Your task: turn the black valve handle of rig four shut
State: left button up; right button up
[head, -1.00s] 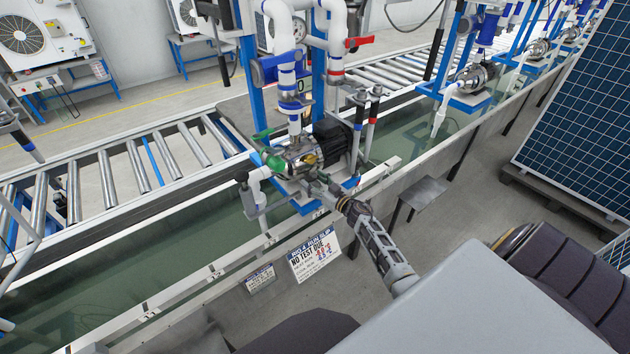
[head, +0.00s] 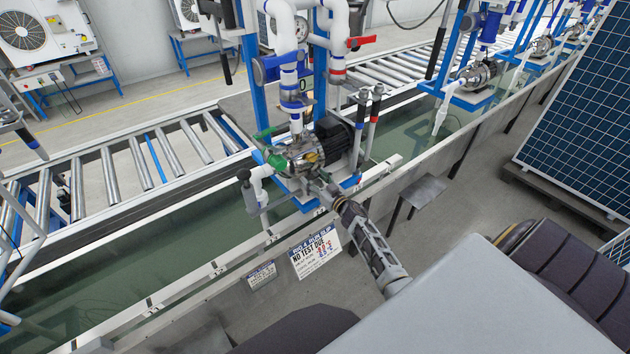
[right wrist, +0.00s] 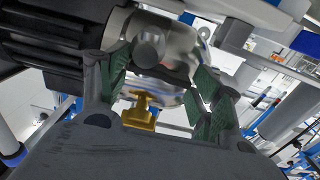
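Rig four's pump (head: 305,155), a silver body with a black motor, stands on a blue frame. Green (head: 275,160), blue (head: 265,69) and red (head: 360,41) handles show on its pipes. A small black part (head: 243,175) sits by the white elbow at its left; I cannot tell if it is the valve handle. My right gripper (head: 318,182) is at the pump's near side. In the right wrist view its green-padded fingers (right wrist: 162,85) are apart. A dark bar (right wrist: 165,73) shows between them against the silver body, contact unclear. My left gripper is not in view.
A yellow fitting (right wrist: 140,110) is close to the fingers in the right wrist view. Slips (head: 315,252) hang on the water trough's near rail. A small grey shelf (head: 425,190) stands right of my right arm. A roller conveyor (head: 110,175) runs behind.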

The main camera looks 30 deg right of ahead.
jog(key=o, duration=0.3)
jog(key=shift+s, duration=0.2)
jog(key=s, duration=1.1)
jog(key=shift+s+d, duration=0.3)
jog(key=shift+d, duration=0.05)
dwell(0.4)
jog(key=shift+n, duration=0.3)
dwell(0.4)
